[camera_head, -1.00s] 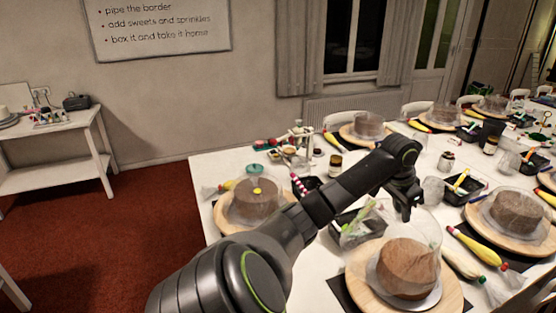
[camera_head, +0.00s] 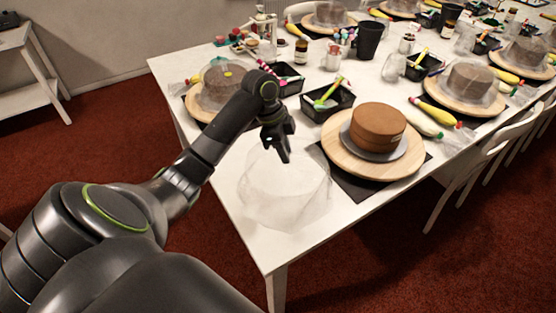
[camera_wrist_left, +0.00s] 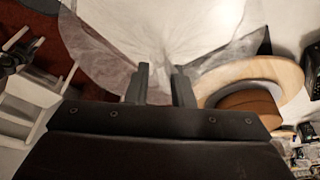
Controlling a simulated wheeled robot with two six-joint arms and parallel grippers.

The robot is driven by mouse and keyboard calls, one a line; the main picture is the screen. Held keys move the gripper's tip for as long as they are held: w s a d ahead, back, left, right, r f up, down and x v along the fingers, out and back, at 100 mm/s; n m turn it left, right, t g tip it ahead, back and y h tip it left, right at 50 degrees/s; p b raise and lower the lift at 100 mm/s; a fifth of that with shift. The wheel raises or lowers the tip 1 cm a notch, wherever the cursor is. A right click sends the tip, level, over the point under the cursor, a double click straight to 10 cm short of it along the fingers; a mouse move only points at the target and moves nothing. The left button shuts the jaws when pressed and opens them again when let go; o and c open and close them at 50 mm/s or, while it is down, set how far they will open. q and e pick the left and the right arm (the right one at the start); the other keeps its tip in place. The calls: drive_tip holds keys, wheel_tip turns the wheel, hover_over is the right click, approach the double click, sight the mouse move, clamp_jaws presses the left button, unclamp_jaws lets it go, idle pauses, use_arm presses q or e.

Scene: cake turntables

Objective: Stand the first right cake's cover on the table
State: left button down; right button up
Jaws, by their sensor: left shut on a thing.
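The clear, thin cover (camera_head: 285,195) is at the near left corner of the white table (camera_head: 220,170), left of the uncovered brown cake (camera_head: 378,122). My left gripper (camera_head: 283,152) is shut on the cover at its top. The cover also fills the top of the left wrist view (camera_wrist_left: 150,35), around the left gripper's fingers (camera_wrist_left: 160,85). I cannot tell whether the cover's rim touches the table. The cake stands on a grey disc on a round wooden turntable (camera_head: 345,160).
A covered cake (camera_head: 222,82) stands behind my left arm. A black tray with a green-handled tool (camera_head: 328,100) lies behind the bare cake. The table's front edge (camera_head: 340,225) runs close to the cover. More covered cakes (camera_head: 470,85) stand to the right.

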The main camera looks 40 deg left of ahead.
sight(284, 166)
use_arm(q)
drive_tip(key=shift+f, duration=0.95)
wheel_tip(284, 166, down, 4)
drive_tip(key=shift+r+p, duration=0.15)
drive_tip(key=shift+p, duration=0.15)
drive_tip(key=shift+f, duration=0.4)
drive_tip(key=c, duration=1.3)
unclamp_jaws()
drive_tip(key=shift+f, duration=0.1)
drive_tip(key=shift+o, duration=0.2)
drive_tip(key=b+v, duration=0.1)
drive_tip(key=v, duration=1.1)
drive_tip(key=shift+a, duration=0.1)
